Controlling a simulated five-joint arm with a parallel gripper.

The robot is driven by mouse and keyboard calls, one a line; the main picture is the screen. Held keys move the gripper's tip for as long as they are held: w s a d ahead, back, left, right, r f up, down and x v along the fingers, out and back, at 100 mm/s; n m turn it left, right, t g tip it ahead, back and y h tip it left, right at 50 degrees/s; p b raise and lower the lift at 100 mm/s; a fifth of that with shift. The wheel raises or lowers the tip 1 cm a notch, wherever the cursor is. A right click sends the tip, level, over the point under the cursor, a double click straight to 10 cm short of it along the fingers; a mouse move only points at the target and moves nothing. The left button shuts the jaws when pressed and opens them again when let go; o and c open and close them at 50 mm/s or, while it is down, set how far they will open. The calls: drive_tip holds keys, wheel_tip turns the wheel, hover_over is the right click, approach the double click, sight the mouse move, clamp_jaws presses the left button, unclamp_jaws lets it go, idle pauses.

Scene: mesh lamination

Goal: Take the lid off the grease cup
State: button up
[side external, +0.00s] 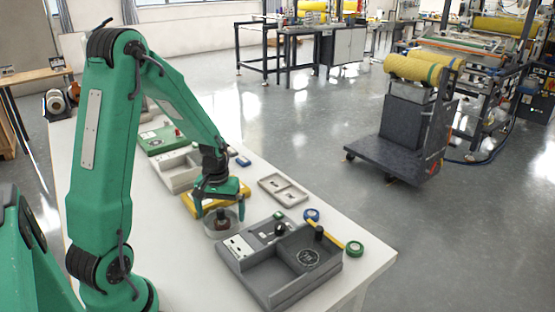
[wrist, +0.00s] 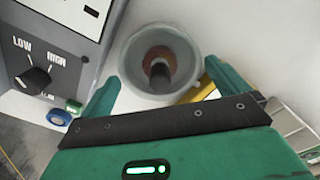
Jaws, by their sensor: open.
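The grease cup (side external: 210,232) is a pale grey round vessel standing on the white table, left of the grey control box. In the wrist view it shows from above as a round grey cup (wrist: 128,62) with a brown disc in its middle. A dark upright knob (wrist: 160,75) rises from that disc. I cannot tell where the lid's edge meets the cup. My gripper (side external: 220,209) is above the cup, with its green fingers apart. In the wrist view the open, empty fingers (wrist: 163,88) lie to either side of the knob. Contact cannot be told.
The grey control box (side external: 238,246) stands close to the right of the cup. A yellow piece (side external: 246,191) lies just behind it. A beige tray (side external: 283,179) is farther back. Blue (side external: 312,214) and green (side external: 355,248) rolls sit near the right table edge.

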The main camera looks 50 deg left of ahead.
sight(221, 209)
drive_tip(key=c, duration=0.7)
drive_tip(key=shift+c, duration=0.2)
drive_tip(key=shift+r, duration=0.15)
drive_tip(key=shift+r, duration=0.75)
wheel_tip(221, 209, up, 2)
drive_tip(key=shift+r, duration=0.1)
drive_tip(key=d+r, duration=0.7)
drive_tip(key=d, duration=0.4)
drive_tip(key=shift+s+d, duration=0.15)
drive_tip(key=shift+d, duration=0.2)
